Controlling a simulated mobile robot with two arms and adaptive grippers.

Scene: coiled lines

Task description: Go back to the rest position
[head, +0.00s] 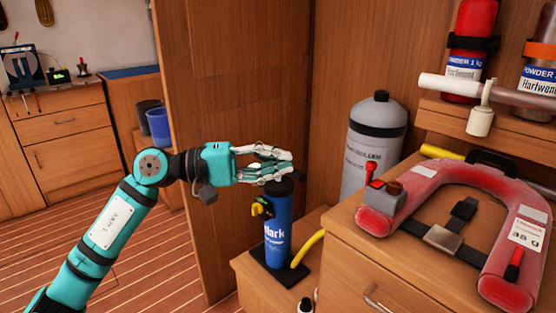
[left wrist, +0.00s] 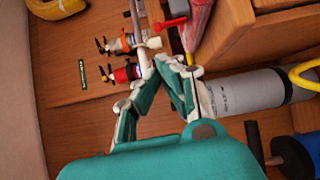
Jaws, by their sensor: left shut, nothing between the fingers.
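My left gripper (head: 285,166) reaches in from the left of the head view, its pale fingers together and empty. It appears just above or behind the top of a blue cylinder (head: 277,232) with white lettering; I cannot tell if they touch. In the left wrist view the fingers of my left gripper (left wrist: 165,62) meet at their tips with nothing between them. A piece of the blue cylinder (left wrist: 308,146) shows there at the lower right edge, apart from the fingers. My right gripper is not in view.
A grey cylinder (head: 373,145) stands behind the gripper. A red horseshoe-shaped lifejacket (head: 512,200) lies on the wooden cabinet at right. A red extinguisher (head: 472,50) stands on the shelf above. A wooden partition (head: 235,90) rises behind my arm. Floor at lower left is clear.

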